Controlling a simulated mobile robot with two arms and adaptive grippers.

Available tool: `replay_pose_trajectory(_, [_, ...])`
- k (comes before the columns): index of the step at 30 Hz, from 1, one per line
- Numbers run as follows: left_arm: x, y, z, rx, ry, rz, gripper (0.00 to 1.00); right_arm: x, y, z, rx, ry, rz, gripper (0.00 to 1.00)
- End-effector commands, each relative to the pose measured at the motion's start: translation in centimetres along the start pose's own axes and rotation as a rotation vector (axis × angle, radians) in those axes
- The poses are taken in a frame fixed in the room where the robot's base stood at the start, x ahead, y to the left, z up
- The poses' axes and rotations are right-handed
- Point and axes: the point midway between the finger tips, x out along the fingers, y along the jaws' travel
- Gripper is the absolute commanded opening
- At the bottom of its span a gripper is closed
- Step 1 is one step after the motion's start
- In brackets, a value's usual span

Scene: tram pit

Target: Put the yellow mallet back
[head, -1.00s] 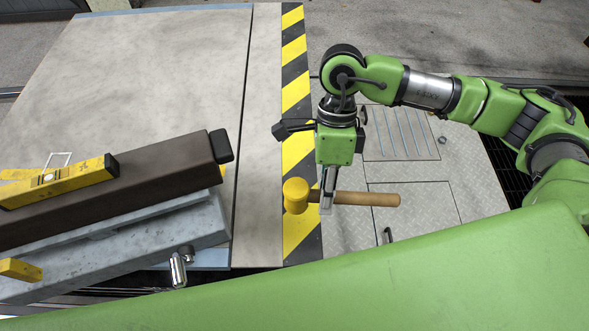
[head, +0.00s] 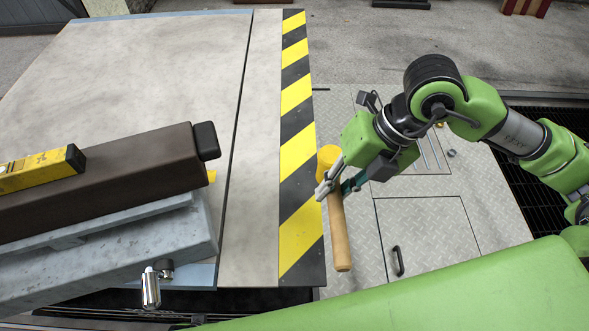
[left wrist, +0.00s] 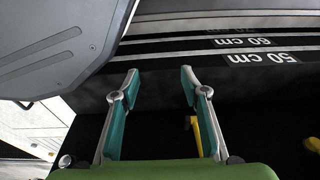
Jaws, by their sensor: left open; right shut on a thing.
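The yellow mallet has a yellow head (head: 327,158) and a wooden handle (head: 339,235). My right gripper (head: 328,187) is shut on it near the head in the head view. The handle points down the picture, toward me, over the diamond-plate floor just right of the striped edge. Part of the head and upper handle is hidden by the fingers. My left gripper (left wrist: 153,85) shows only in the left wrist view, with its two teal-padded fingers apart and nothing between their tips.
A yellow spirit level (head: 40,170) lies on a dark brown beam (head: 110,180) above a grey metal block (head: 180,232) at left. Black-yellow hazard striping (head: 298,150) edges the pale platform (head: 150,80). A floor hatch (head: 425,240) lies right. Markings reading 50 cm (left wrist: 262,58) show in the wrist view.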

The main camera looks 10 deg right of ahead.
Motion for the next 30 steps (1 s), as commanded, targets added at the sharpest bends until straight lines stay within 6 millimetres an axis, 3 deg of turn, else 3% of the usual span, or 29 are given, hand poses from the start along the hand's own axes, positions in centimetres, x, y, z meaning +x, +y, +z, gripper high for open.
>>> replay_pose_trajectory(13, [0.0,0.0,-0.1,0.0,0.001,0.0,0.41,0.3,0.2,0.7,0.015,-0.007,0.002,0.0])
replay_pose_trajectory(26, [-0.3,-0.3,-0.7,-0.001,0.008,0.003,0.41,6.2,2.3,8.8,0.016,-0.004,0.002,0.0])
replay_pose_trajectory(30, [-1.6,0.0,-1.6,-0.004,0.014,-0.001,0.41,8.7,2.1,10.5,0.015,-0.005,0.002,0.0])
